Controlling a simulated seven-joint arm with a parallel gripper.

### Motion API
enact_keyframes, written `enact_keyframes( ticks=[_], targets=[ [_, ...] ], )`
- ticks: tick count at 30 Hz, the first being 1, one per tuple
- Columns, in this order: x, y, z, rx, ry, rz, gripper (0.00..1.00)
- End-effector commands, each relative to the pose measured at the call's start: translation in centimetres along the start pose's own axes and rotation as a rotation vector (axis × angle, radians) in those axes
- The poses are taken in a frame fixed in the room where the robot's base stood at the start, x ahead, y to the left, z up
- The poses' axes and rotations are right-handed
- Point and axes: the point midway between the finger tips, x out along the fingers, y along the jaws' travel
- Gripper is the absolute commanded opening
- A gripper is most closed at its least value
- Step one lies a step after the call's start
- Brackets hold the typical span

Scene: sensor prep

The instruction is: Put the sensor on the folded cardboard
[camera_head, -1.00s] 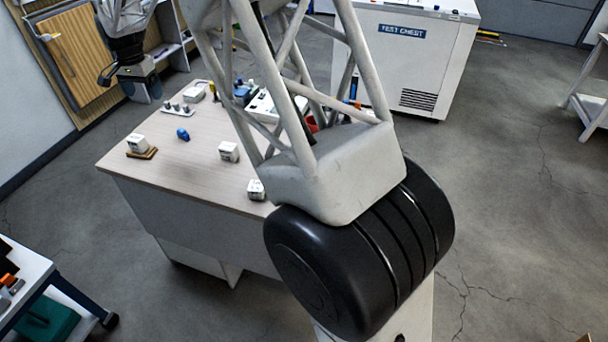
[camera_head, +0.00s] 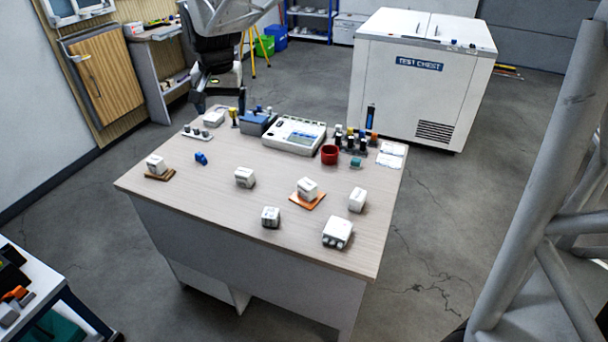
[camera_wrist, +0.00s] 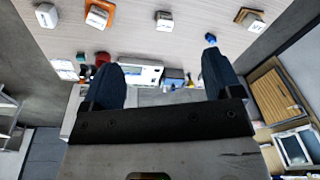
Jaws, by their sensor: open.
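Several small white block-shaped units stand on the table, and I cannot tell which is the sensor. One white block (camera_head: 156,164) sits on a flat brown piece (camera_head: 160,175) at the left, which looks like the folded cardboard. Another block (camera_head: 308,187) sits on an orange pad (camera_head: 310,202). Loose blocks stand at mid table (camera_head: 244,177), near the front edge (camera_head: 271,217) and at the right (camera_head: 357,200). My gripper (camera_head: 222,90) is open and empty, raised beyond the table's far left part. Its two dark blue fingers show wide apart in the wrist view (camera_wrist: 165,82).
A block with round knobs (camera_head: 338,233) is near the front right edge. A blue object (camera_head: 201,158) lies right of the brown piece. A meter (camera_head: 294,135), a red cup (camera_head: 330,154) and several small bottles line the back. The front left of the table is bare.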

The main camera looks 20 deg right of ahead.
Motion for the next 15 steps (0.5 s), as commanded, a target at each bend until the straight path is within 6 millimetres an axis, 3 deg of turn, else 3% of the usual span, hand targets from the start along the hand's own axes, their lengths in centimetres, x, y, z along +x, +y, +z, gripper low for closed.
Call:
enact_keyframes(
  ticks=[15],
  targets=[
    [-2.1,9.8,11.3,-0.143,0.043,-0.006,0.85]
  ],
)
